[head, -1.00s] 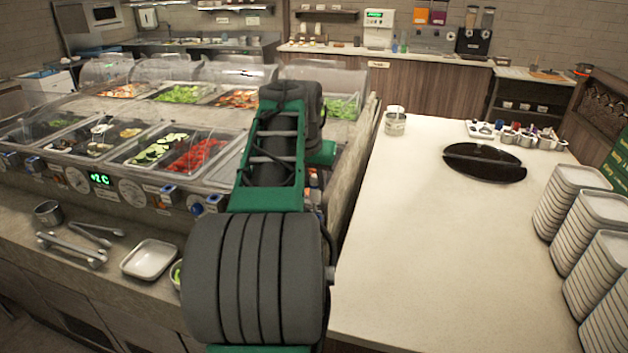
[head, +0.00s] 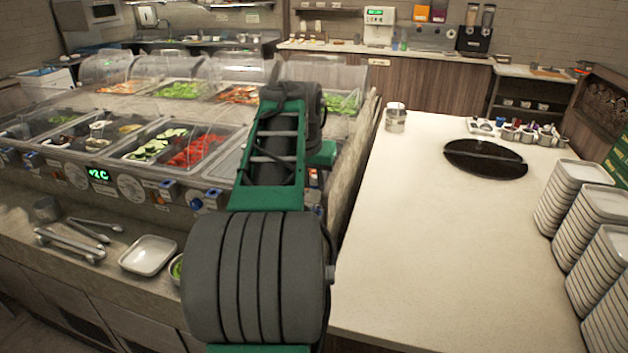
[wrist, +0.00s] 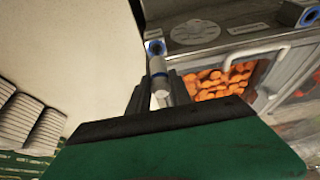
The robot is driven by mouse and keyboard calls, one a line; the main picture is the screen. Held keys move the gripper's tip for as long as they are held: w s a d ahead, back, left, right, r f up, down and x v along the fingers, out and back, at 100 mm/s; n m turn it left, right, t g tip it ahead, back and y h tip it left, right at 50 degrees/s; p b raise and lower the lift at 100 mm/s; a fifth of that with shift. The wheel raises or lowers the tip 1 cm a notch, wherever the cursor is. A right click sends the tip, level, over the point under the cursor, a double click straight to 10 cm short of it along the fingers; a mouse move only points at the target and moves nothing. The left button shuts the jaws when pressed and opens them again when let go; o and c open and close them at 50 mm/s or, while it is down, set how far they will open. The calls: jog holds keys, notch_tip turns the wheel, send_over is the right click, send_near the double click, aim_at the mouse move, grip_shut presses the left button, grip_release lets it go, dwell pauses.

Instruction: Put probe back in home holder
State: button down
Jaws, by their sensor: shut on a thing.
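The probe (wrist: 158,67) is a slim pale grey cylinder with a blue band. It shows in the wrist view between the fingertips of my gripper (wrist: 160,92), which is shut on it. Its far end lies at or just in front of a blue holder (wrist: 155,47) on the bar's metal front panel. I cannot tell whether the probe is inside that holder or only in line with it. In the head view my arm hides the gripper and the probe. Other blue holders show along the bar front (head: 167,190).
In the wrist view, a metal handle (wrist: 255,57) and an orange food pan (wrist: 220,80) are close on the right. A pale counter (head: 420,240) holds a black disc (head: 485,165) and stacked trays (head: 600,255). Tongs (head: 70,243) and a white dish (head: 148,254) lie on the ledge.

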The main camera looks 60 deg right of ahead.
aim_at(314, 188)
jog(key=shift+f+b, duration=0.35)
jog(key=shift+f, duration=0.15)
jog(key=shift+f+b, duration=0.85)
jog(key=shift+f, duration=0.25)
jog(key=c, duration=1.1)
grip_release()
